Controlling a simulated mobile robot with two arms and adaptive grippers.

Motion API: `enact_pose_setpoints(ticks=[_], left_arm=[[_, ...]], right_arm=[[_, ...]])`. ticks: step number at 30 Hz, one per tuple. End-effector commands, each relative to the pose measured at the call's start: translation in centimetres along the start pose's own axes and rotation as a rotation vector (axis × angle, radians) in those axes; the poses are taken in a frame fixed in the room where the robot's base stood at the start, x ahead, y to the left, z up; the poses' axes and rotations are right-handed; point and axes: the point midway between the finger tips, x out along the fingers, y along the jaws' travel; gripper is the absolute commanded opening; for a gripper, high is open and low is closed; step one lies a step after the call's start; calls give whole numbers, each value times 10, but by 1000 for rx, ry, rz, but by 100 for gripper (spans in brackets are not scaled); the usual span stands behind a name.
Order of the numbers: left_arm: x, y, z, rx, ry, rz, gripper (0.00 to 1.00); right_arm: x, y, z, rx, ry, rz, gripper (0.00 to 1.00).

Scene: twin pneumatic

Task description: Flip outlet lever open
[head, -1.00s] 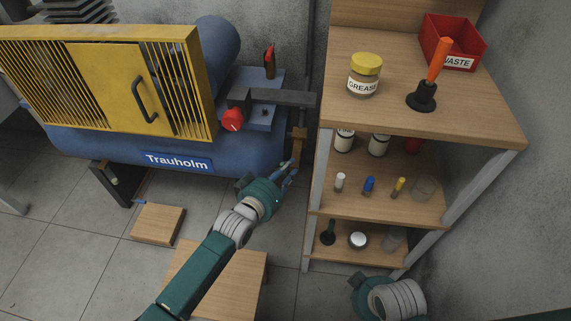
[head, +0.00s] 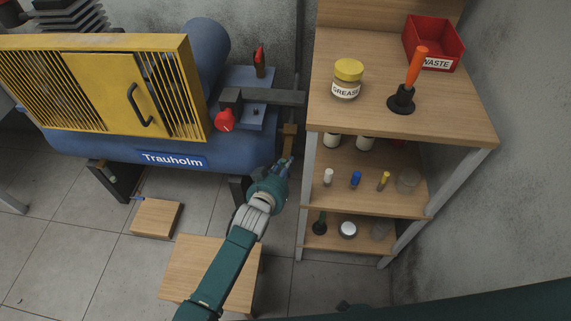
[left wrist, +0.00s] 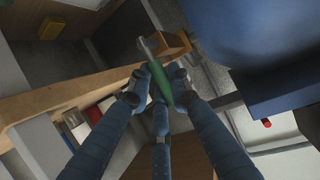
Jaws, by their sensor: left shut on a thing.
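The outlet lever (left wrist: 158,82) is a green handle. In the left wrist view it lies between the blue fingers of my left gripper (left wrist: 157,93), which are shut on it. Its metal end meets the brass-coloured outlet fitting (left wrist: 172,47). In the head view the outlet fitting (head: 289,133) stands at the right end of the blue compressor tank (head: 225,155). My left gripper (head: 285,168) is just below the fitting there, and the lever is hidden by the fingers. My right gripper is not in view.
A wooden shelf unit (head: 460,128) stands close right of the outlet, with a grease jar (head: 347,80), an orange-handled plunger (head: 416,68) and a red waste bin (head: 448,45) on top. A red knob (head: 225,121) sits on the compressor. A wooden stool (head: 205,268) stands below my left arm.

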Motion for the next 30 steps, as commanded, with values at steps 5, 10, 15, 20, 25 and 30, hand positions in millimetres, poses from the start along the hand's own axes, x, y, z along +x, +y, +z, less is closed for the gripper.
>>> enact_pose_setpoints(ticks=[5,10,15,20,25,30], left_arm=[[0,-2,1,18,-7,-10,0],[0,-3,1,21,-7,-10,0],[0,-2,1,22,-7,-10,0],[0,-2,1,21,-7,-9,38],[0,-1,0,19,-5,-8,38],[-4,-1,1,18,-5,-8,38]], right_arm=[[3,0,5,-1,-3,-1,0],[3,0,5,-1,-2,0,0],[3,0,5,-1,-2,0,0],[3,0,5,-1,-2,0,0],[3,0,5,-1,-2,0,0],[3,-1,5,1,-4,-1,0]])
